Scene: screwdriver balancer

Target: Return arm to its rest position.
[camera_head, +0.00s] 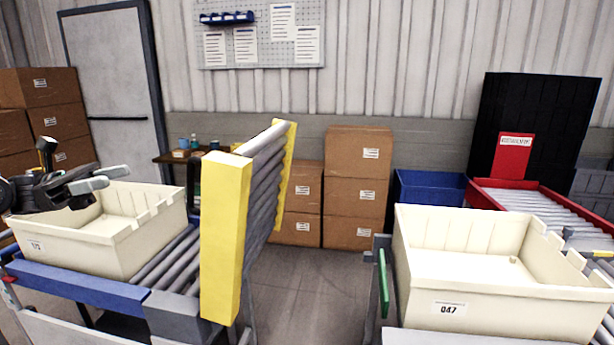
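My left gripper (112,178) is at the left edge of the head view, above the left cream bin (125,246). Its dark body and two grey fingers point right, over the bin's back left part. The fingers look close together, and I cannot tell whether a gap is between them. Nothing is seen hanging from them. The part of the bin behind the gripper is hidden. My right gripper is not in view.
The left bin sits on a blue-sided roller conveyor (95,295). A raised roller section with a yellow side (225,235) stands right of it. Another cream bin (470,290), labelled 047, is at the right. Stacked cardboard boxes (357,190) stand behind the open floor (305,290).

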